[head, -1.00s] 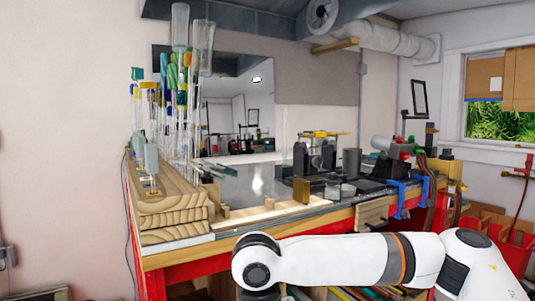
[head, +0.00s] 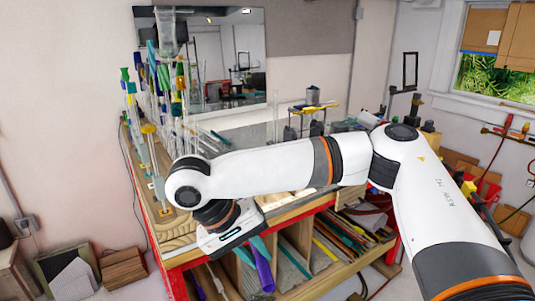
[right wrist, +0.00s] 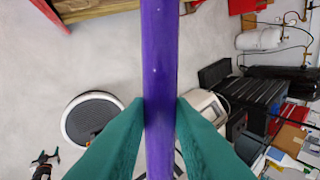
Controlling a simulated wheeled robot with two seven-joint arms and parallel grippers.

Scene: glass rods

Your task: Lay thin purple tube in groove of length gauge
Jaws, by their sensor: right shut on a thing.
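My right gripper (head: 254,249) hangs just in front of the bench's front edge. Its teal fingers are shut on the thin purple tube (head: 264,272). In the right wrist view the purple tube (right wrist: 160,50) runs from top to bottom between the two teal fingertips (right wrist: 160,108), with floor beyond it. A pale wooden strip (head: 275,201) on the front of the bench top may be the length gauge. My right arm hides much of it, and I cannot make out its groove. My left gripper is not in view.
A wooden block rack (head: 178,226) with several upright glass rods stands at the bench's left end. Below the bench top, wooden compartments (head: 295,238) hold several coloured rods. Small apparatus (head: 312,112) stands toward the back right. Floor at lower left is partly clear.

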